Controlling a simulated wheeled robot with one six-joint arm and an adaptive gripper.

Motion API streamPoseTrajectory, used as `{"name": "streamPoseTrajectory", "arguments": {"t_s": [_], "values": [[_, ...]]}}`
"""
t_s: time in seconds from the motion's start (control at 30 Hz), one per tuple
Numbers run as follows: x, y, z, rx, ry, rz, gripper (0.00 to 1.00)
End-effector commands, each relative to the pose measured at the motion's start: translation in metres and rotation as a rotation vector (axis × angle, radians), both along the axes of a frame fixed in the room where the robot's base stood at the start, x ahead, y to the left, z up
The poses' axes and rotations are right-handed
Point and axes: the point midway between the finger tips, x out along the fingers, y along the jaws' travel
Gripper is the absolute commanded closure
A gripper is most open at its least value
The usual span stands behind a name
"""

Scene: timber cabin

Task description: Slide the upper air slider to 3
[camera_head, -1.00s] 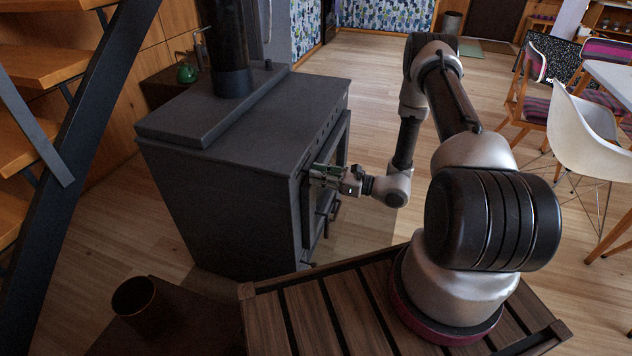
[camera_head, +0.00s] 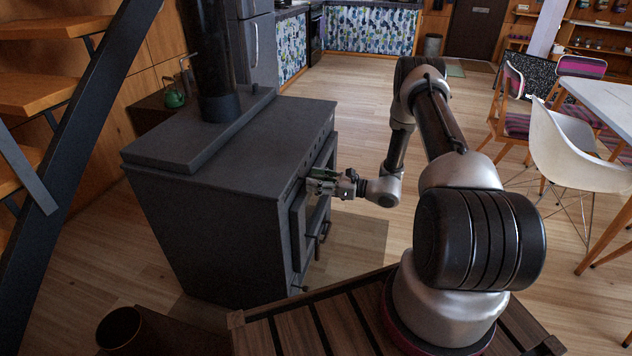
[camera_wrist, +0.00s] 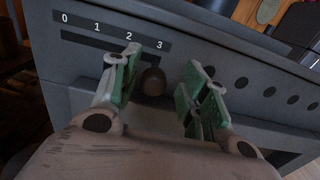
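The wood stove (camera_head: 225,200) stands left of my arm, its front facing right in the head view. In the wrist view, its panel has a scale (camera_wrist: 112,32) marked 0, 1, 2, 3, with a dark slot (camera_wrist: 85,42) under it. A rounded dark knob (camera_wrist: 153,82) sits below the 3, at the right end of the visible slot. My gripper (camera_wrist: 160,76) is open, with one green-padded finger on each side of the knob and visible gaps to it. The left finger hides part of the slot. In the head view, my gripper (camera_head: 322,182) is at the stove's upper front.
A row of round holes (camera_wrist: 268,92) runs along the stove to the right in the wrist view. A door handle (camera_head: 322,232) sticks out below my gripper. White chair (camera_head: 575,150) and table (camera_head: 602,88) stand far right. Open floor (camera_head: 350,125) lies beyond my arm.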

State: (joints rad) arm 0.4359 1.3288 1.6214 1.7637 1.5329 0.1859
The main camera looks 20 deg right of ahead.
Motion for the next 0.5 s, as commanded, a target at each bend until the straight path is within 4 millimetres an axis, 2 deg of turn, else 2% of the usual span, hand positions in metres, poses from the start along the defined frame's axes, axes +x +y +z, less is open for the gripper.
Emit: {"name": "streamPoseTrajectory", "arguments": {"t_s": [0.27,0.5], "values": [[-0.005,-0.005,0.000,0.001,0.001,0.001,0.55],[-0.031,-0.044,0.000,0.002,0.001,-0.003,0.55]]}}
